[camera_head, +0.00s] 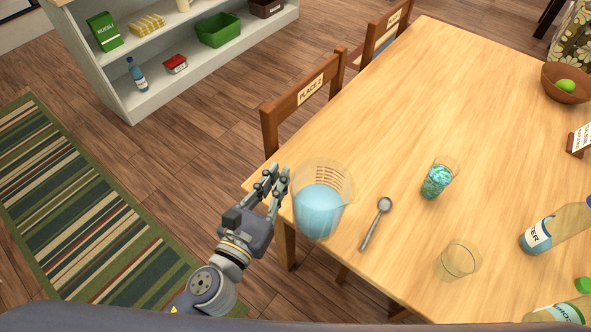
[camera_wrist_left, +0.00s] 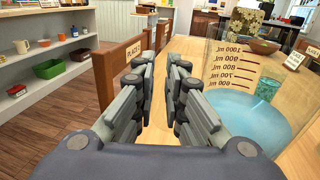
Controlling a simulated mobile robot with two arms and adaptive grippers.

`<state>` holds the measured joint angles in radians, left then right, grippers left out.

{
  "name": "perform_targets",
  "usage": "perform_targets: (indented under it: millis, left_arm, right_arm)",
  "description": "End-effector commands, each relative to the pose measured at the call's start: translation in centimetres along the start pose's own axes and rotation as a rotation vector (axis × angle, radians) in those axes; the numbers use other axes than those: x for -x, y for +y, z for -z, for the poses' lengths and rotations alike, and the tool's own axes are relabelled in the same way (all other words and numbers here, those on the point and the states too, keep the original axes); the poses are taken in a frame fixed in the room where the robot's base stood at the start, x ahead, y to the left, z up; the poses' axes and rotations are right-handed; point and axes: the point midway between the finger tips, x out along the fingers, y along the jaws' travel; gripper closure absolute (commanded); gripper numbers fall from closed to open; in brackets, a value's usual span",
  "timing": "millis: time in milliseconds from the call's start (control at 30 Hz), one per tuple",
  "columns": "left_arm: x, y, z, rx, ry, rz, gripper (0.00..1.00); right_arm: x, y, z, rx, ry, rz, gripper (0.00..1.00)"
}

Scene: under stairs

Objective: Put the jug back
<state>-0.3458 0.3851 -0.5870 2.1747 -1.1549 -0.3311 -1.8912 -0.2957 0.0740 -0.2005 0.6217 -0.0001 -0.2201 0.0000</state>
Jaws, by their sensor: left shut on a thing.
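The clear measuring jug (camera_head: 320,205) holds light blue liquid and stands upright at the near left edge of the table. I cannot tell whether its base touches the top. My right gripper is not in view.
On the table (camera_head: 420,90) are a spoon (camera_head: 376,222), a glass with blue-green contents (camera_head: 437,180), an empty glass (camera_head: 458,261), bottles (camera_head: 540,235) and a brown bowl (camera_head: 566,82). Chairs (camera_head: 305,95) line the left side. A white shelf (camera_head: 165,90) stands behind.

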Motion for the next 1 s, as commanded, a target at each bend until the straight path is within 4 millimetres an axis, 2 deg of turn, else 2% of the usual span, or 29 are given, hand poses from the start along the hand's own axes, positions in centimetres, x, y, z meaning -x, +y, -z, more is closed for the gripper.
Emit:
perform_targets:
  millis: [100,200,567,767,1000]
  left_arm:
    - [-2.0,-1.9,0.6,-0.002,-0.006,0.086,1.00]
    - [-3.3,-3.1,1.9,-0.001,-0.004,0.151,1.00]
    - [-4.5,-3.8,3.5,0.006,-0.005,0.216,1.00]
    - [-6.4,-2.3,3.7,0.003,-0.008,0.217,1.00]
    - [-10.7,1.1,4.3,0.005,-0.009,0.216,1.00]
  right_arm:
    - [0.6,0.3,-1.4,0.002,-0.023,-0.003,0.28]
    - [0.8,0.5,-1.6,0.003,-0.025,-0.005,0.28]
    - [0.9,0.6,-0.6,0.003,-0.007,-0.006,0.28]
    - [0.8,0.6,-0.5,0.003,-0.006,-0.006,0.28]
    - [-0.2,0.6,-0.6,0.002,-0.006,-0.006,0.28]
